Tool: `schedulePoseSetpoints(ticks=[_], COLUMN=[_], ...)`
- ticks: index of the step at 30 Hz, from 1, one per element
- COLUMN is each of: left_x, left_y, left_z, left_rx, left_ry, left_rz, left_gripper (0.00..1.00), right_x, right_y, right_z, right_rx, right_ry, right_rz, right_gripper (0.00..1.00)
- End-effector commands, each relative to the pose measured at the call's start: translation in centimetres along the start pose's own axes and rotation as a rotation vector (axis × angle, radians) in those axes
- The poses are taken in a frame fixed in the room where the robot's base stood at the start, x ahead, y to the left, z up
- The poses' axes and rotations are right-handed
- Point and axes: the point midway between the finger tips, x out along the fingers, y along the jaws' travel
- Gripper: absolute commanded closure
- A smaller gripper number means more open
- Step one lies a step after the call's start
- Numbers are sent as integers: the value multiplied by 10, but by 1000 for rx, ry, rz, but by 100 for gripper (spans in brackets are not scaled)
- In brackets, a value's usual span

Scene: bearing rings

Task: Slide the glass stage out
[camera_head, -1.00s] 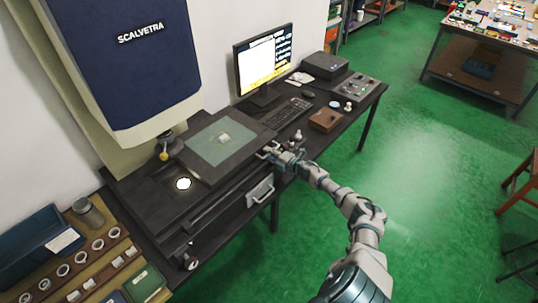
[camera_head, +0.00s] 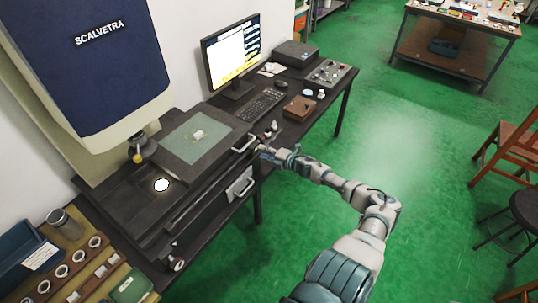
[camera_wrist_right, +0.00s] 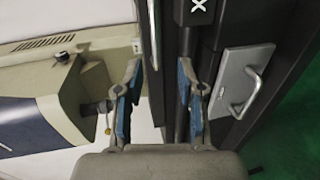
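The glass stage (camera_head: 174,138) is a pale green pane in a dark flat frame on the measuring machine's bed. A small light part (camera_head: 198,134) lies on the glass. A pale bar handle (camera_head: 243,143) stands at the frame's right edge. My right gripper (camera_head: 260,151) is just to the right of this handle, seemingly apart from it. In the right wrist view my right gripper (camera_wrist_right: 157,100) shows two blue-padded fingers spread apart, with a dark edge beyond and nothing clearly held. My left gripper is not in view.
The monitor (camera_head: 232,55), keyboard (camera_head: 259,104) and brown box (camera_head: 299,108) stand behind. A rack of rings (camera_head: 78,271) is at lower left.

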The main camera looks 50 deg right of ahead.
Motion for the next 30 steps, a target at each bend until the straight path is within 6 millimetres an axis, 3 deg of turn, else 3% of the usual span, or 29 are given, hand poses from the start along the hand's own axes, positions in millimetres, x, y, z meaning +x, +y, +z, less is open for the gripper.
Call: schedulePoseSetpoints(ticks=[9, 30], left_x=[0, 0], left_y=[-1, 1], left_z=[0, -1], left_rx=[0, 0], left_ry=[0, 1], left_rz=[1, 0], left_gripper=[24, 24], right_x=[-23, -24], right_y=[-1, -1], right_z=[-1, 0], right_rx=[-1, 1], right_ry=[0, 0], right_rz=[-2, -1], right_gripper=[62, 62])
